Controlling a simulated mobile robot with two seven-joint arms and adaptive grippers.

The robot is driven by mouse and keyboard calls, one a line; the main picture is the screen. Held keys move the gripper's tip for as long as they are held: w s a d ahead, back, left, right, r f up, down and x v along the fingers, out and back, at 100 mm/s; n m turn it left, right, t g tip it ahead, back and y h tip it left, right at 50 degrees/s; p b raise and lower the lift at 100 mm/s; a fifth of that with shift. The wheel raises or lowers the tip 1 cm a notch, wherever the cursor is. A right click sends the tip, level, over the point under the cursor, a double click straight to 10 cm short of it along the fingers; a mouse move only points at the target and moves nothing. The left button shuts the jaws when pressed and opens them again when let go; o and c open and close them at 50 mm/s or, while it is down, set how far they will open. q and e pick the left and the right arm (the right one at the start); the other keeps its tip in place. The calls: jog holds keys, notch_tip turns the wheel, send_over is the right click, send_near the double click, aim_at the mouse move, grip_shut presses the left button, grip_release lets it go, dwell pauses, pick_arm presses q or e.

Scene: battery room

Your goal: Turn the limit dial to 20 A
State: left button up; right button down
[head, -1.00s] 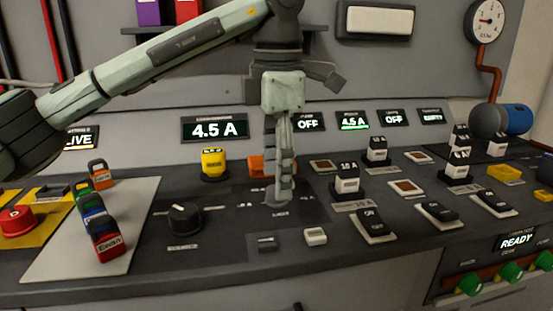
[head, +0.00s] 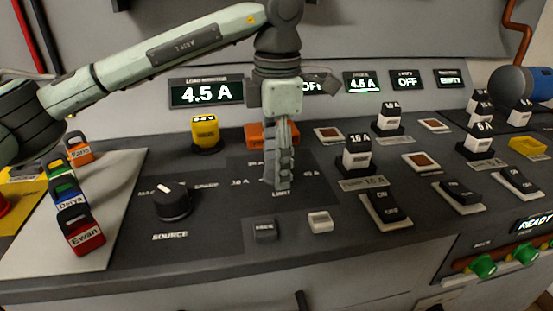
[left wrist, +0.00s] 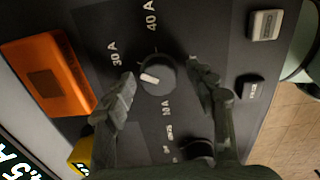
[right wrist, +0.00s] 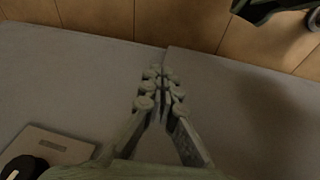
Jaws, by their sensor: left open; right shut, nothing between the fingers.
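The limit dial (left wrist: 157,76) is a round black knob with a white pointer mark, seen in the left wrist view. The mark points to the picture's left, below the 30 A label; the 40 A label is further up. A label there may be covered by a finger. My left gripper (left wrist: 162,75) is open, one finger on each side of the dial; contact cannot be told. In the head view my left gripper (head: 279,183) points down above the LIMIT lettering and hides the dial. My right gripper (right wrist: 163,78) is shut and empty over a grey surface.
The SOURCE knob (head: 173,201) stands left of my left gripper. An orange block (head: 259,136) and a yellow block (head: 206,133) sit behind. A grey button (head: 264,230) and a white button (head: 320,221) lie in front. The load display (head: 206,92) reads 4.5 A.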

pick_arm(q)
jog(key=c, duration=1.2)
jog(key=shift+o, duration=0.2)
pick_arm(e)
jog(key=shift+f, duration=0.1)
pick_arm(q)
jog(key=shift+f+n+b, duration=0.1)
jog(key=shift+n+b, duration=0.2)
jog(key=n+b, duration=0.2)
jog(key=n, duration=0.3)
jog(key=shift+w+n+b, duration=0.1)
jog(key=shift+n+b, duration=1.1)
jog(key=shift+n, duration=1.9)
pick_arm(e)
notch_tip(320, 180, up, 11)
jog(key=shift+s+d+r+t+h, duration=0.2)
jog(key=shift+s+t+h, duration=0.1)
jog(key=shift+s, duration=0.1)
pick_arm(q)
jog(key=o, duration=1.2)
jog(key=shift+c, duration=0.2)
